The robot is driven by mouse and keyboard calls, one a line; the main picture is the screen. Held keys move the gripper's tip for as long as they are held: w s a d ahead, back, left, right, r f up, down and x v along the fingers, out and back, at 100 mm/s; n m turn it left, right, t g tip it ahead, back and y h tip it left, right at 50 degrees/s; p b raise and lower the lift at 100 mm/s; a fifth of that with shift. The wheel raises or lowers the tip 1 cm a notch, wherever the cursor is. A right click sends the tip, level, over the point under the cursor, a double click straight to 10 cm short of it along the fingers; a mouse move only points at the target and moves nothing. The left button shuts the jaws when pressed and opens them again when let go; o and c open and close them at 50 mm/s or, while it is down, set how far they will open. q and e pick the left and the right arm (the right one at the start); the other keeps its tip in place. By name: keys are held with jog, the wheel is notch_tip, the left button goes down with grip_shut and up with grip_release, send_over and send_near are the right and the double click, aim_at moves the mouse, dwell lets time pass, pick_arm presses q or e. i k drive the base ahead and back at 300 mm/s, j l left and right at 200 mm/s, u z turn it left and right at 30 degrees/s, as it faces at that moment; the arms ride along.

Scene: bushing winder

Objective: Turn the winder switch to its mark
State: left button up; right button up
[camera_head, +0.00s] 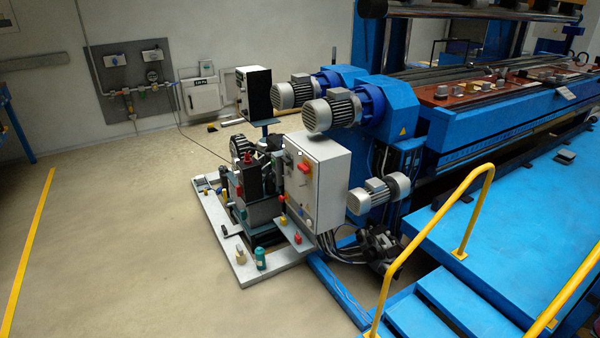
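A grey control box (328,178) stands near the middle of the view, at the left end of the blue winder machine (425,122). A red knob or switch (304,167) sits on the box's left-facing side. Smaller controls are on the same face, too small to make out. I cannot tell the red knob's angle, and I see no clear mark beside it. Neither of my grippers is in view.
A pale base plate (222,238) with dark machinery and small fittings stands left of the box. Blue steps (447,303) with a yellow handrail (470,205) are at the right. The concrete floor (130,235) at the left is clear, with a yellow line (30,245).

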aim_at(304, 168)
jog(key=i+j+z, duration=0.15)
jog(key=i+j, duration=0.85)
jog(key=j, duration=0.1)
